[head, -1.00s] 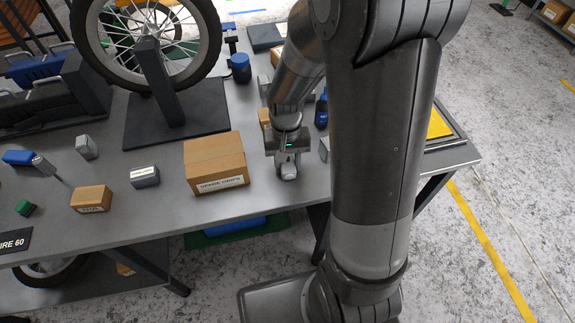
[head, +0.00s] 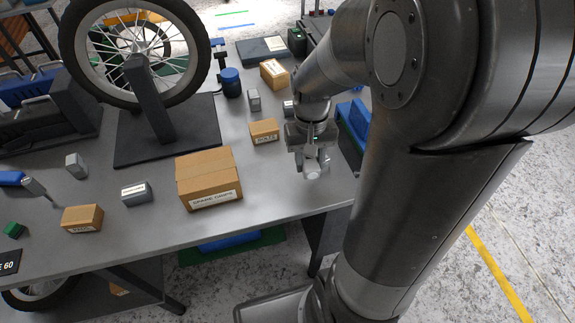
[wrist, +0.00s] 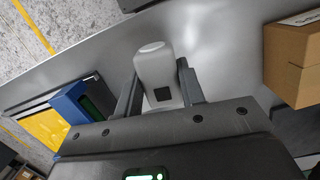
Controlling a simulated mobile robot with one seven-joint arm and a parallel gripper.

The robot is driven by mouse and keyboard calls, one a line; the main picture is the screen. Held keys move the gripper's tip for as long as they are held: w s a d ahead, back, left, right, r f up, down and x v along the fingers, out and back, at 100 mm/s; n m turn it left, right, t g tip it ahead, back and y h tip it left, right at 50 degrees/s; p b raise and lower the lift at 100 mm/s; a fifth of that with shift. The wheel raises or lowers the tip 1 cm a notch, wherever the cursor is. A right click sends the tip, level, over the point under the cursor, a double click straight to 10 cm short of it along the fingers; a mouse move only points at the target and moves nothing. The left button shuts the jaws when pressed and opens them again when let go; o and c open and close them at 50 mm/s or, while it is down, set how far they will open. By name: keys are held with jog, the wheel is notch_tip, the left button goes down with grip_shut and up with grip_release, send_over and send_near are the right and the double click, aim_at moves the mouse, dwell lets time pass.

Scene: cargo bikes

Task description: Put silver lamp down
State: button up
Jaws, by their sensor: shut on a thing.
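The silver lamp (wrist: 155,72) is a small pale block with a rounded top and a dark square on its side. It stands between the two fingers of my gripper (wrist: 160,85) in the wrist view, and the fingers are shut on it. In the head view my gripper (head: 312,165) points down over the right part of the grey workbench, with the lamp (head: 312,170) at its tip. The wrist view shows bare bench top around the lamp. I cannot tell whether the lamp touches the bench.
A large cardboard box (head: 207,170) stands left of my gripper, with a smaller box (head: 264,131) behind it. A blue bin (head: 352,128) is close on the right. The grey bench (head: 270,195) is clear between the large box and my gripper. A wheel on a stand (head: 165,125) is at back left.

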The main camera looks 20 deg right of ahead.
jog(key=s+d+r, duration=0.2)
jog(key=d+r, duration=0.1)
jog(key=d, duration=0.1)
jog(key=w+a+r+n, duration=0.1)
jog(key=w+a+r, duration=0.3)
jog(key=a, duration=0.4)
jog(key=w+a+r, duration=0.4)
jog(key=a, duration=0.5)
send_over(206, 171)
jog(key=f, duration=0.6)
jog(key=shift+w+f, duration=0.35)
jog(key=shift+f, duration=2)
jog(key=shift+f, duration=0.1)
jog(key=o, duration=1)
